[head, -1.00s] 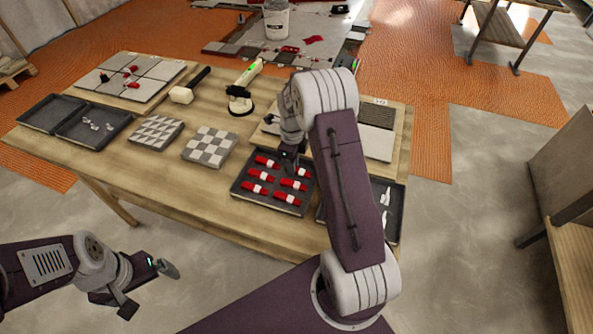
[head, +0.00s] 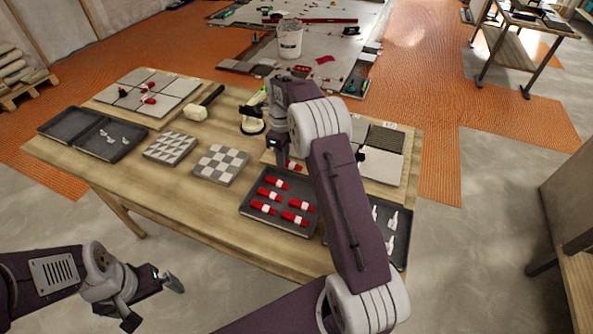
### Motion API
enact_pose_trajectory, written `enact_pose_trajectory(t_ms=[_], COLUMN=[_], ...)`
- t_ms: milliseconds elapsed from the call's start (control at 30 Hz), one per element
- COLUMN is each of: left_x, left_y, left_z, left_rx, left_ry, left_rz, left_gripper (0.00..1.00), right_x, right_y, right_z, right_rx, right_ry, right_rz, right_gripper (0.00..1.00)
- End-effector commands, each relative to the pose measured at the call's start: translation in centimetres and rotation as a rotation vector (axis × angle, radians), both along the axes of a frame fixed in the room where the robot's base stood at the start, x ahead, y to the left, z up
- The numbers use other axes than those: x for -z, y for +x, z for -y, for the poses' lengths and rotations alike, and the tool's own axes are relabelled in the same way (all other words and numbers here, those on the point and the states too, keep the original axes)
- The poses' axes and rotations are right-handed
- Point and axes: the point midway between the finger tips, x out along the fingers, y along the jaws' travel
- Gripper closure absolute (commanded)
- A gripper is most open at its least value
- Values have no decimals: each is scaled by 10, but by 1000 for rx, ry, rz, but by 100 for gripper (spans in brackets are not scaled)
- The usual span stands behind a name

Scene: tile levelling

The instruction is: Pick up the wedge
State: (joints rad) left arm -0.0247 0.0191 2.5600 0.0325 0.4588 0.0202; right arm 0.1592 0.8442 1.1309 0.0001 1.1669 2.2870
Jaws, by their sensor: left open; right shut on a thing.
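Several red wedges with white bands (head: 268,194) lie in a dark tray (head: 246,216) at the front of the wooden table. My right gripper (head: 283,158) is above the tray's back edge, shut on one red wedge (head: 293,165). That wedge shows only partly beside the gripper and my arm, and appears clear of the tray. My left gripper (head: 152,300) is open and empty, low at the left, in front of the table.
The table (head: 150,195) also holds two patterned tile samples (head: 221,163), a mallet (head: 200,110), an open dark case (head: 80,135), and a tile panel (head: 140,90). Another tray (head: 400,255) with pale pieces is partly behind my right arm. A white bucket (head: 289,40) stands beyond.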

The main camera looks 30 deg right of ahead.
Motion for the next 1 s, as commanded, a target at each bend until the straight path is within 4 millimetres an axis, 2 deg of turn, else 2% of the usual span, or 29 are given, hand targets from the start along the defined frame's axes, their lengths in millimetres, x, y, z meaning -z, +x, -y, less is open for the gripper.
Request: enact_pose_trajectory(t_ms=[100,300,633,767,867,1000], left_x=[-10,-18,-19,-19,-19,-19], left_y=[0,0,0,0,0,0], left_z=[0,0,0,0,0,0], left_rx=[0,0,0,0,0,0], left_ry=[0,0,0,0,0,0], left_rz=[0,0,0,0,0,0], left_gripper=[0,0,0,0,0,0], right_x=[-14,-23,-29,-41,-44,-34], right_y=[19,35,37,21,-3,-44], right_z=[-8,-14,-19,-33,-46,-60], right_rx=[-1,0,-26,-188,-441,-894], right_ry=[-1,0,0,0,2,1], right_rz=[1,0,0,0,-2,0], right_gripper=[100,100,100,100,100,100])
